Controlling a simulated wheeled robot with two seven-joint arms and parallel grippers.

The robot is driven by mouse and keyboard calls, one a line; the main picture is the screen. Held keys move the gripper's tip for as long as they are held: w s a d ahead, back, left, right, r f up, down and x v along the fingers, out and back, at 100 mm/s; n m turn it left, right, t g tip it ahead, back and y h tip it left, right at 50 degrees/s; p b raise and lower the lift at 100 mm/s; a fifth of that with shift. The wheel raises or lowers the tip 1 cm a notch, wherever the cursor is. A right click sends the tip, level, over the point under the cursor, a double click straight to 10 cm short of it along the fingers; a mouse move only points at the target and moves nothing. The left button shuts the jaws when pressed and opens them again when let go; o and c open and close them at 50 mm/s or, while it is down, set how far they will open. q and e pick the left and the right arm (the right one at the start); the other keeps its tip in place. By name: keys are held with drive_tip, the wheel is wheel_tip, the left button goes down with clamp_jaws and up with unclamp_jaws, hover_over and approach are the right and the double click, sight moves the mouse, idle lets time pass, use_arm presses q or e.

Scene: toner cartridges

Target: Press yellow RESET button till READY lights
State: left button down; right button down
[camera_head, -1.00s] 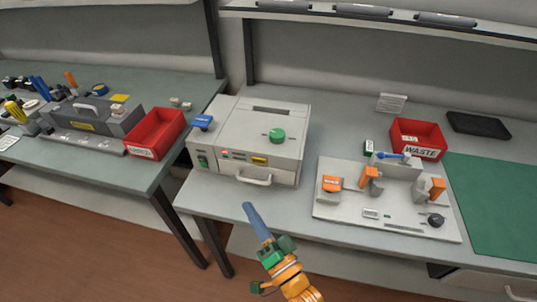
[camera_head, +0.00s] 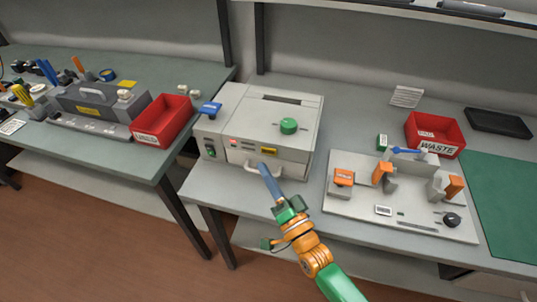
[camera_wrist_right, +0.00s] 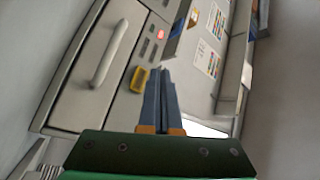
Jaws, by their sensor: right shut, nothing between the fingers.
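The printer-like machine (camera_head: 255,110) stands on the bench with a green knob (camera_head: 289,126) on top. Its yellow button (camera_head: 269,151) is on the front panel, right of a lit red lamp (camera_head: 235,142). In the right wrist view the yellow button (camera_wrist_right: 139,79) is just left of my blue fingertips, and the red lamp (camera_wrist_right: 160,34) is lit. My right gripper (camera_head: 264,168) is shut and empty, in front of the panel by the front handle (camera_head: 250,172). I cannot tell whether it touches the button. My left gripper is not in view.
A white fixture board (camera_head: 405,217) with orange clamps and a red WASTE bin (camera_head: 435,133) are to the right. A red bin (camera_head: 162,122) and a grey toolbox (camera_head: 92,104) stand on the left bench. A blue lever (camera_head: 210,108) sticks out at the machine's left.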

sight(262, 148)
drive_tip(key=shift+w+d+b, duration=0.15)
drive_tip(key=shift+w+d, duration=0.05)
drive_tip(key=shift+w, duration=0.4)
drive_tip(key=shift+w+d+b, duration=0.15)
drive_tip(key=shift+w, duration=0.45)
idle(1.1)
drive_tip(key=shift+w+d, duration=0.1)
drive_tip(key=shift+w, duration=0.3)
drive_tip(key=shift+w+d+b, duration=0.15)
drive_tip(key=shift+w+b, duration=0.15)
drive_tip(key=shift+b, duration=0.15)
idle(0.4)
drive_tip(key=shift+s, duration=0.1)
drive_tip(key=shift+s+a+p, duration=0.25)
drive_tip(key=shift+s+p, duration=0.2)
drive_tip(key=shift+s, duration=0.2)
